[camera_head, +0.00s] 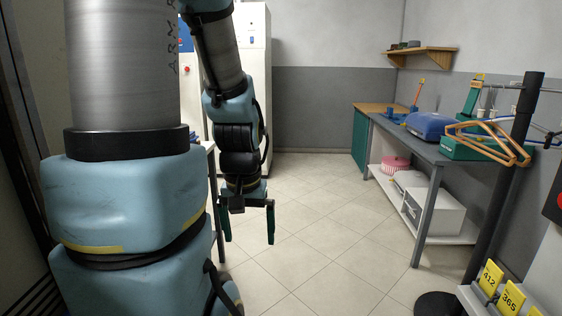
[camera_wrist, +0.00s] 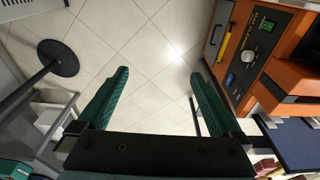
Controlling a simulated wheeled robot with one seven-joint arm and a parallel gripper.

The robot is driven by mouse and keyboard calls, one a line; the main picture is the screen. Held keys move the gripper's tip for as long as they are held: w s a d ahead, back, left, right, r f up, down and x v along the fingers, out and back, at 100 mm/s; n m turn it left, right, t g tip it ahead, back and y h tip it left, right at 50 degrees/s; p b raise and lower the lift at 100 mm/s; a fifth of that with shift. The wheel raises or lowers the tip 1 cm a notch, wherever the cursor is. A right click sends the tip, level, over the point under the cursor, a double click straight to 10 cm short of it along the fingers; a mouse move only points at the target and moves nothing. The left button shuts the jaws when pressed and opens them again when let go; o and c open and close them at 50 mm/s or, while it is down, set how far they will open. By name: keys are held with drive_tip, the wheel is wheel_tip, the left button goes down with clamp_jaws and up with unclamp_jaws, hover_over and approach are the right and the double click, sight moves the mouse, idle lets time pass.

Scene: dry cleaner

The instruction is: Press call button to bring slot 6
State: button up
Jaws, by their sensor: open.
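My gripper (camera_head: 247,222) hangs downward in the middle of the head view, its two green fingers apart and nothing between them. In the wrist view my gripper (camera_wrist: 158,92) is also open, with bare tiled floor beyond the fingers. An orange and black machine (camera_wrist: 262,50) stands at the right of the wrist view. No call button for slot 6 can be made out in either view.
A dark post (camera_head: 510,160) with a round base stands at right. Yellow numbered tags (camera_head: 490,277) sit at lower right. The tiled floor (camera_head: 320,215) is clear mid-room.

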drive_tip(key=shift+c, duration=0.4)
clamp_jaws()
idle(1.2)
